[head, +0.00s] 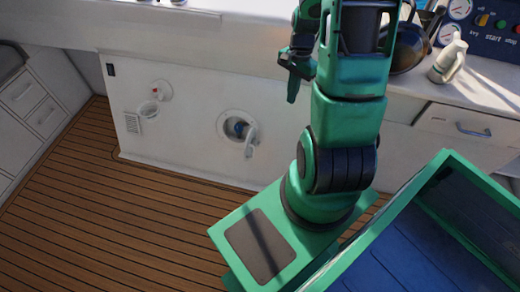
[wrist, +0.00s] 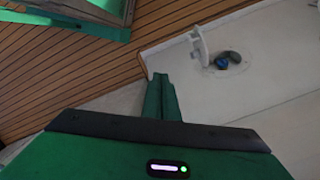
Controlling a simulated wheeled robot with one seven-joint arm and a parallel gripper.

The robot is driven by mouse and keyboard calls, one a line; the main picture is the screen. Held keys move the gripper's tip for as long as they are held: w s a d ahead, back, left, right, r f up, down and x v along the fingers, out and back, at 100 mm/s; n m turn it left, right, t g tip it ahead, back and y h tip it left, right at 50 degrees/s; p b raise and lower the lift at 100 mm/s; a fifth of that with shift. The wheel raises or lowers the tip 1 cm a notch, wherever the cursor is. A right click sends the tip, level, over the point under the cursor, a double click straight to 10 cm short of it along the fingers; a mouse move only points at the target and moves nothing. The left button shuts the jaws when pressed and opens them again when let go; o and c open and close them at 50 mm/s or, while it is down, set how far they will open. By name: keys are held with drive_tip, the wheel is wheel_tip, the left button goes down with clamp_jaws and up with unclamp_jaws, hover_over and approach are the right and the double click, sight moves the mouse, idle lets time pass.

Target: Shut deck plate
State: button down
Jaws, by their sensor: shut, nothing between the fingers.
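The deck plate (head: 250,145) appears to be the white lid at the round opening in the white panel. It stands out from the panel, swung open, with dark and blue parts visible in the opening (head: 238,127). In the wrist view the lid (wrist: 200,45) sticks out beside the opening (wrist: 222,61). My gripper (head: 292,92) is up and to the right of the lid in the head view, apart from it. In the wrist view its fingers (wrist: 160,78) are together and empty, below and left of the lid.
A counter above holds a kettle (head: 408,48) and a white bottle (head: 449,60). The wooden floor (head: 110,200) in front of the panel is clear.

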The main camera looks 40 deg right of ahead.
wheel_tip(320, 180, down, 25)
drive_tip(key=w+a+m+t+y, duration=0.1)
drive_tip(key=w+m+t+y, duration=0.15)
drive_tip(key=m, duration=0.85)
drive_tip(key=w+a+f, duration=0.4)
drive_tip(key=a+f, duration=0.3)
drive_tip(key=f, duration=0.2)
drive_tip(key=shift+w+f, duration=0.35)
drive_tip(key=shift+y, duration=0.25)
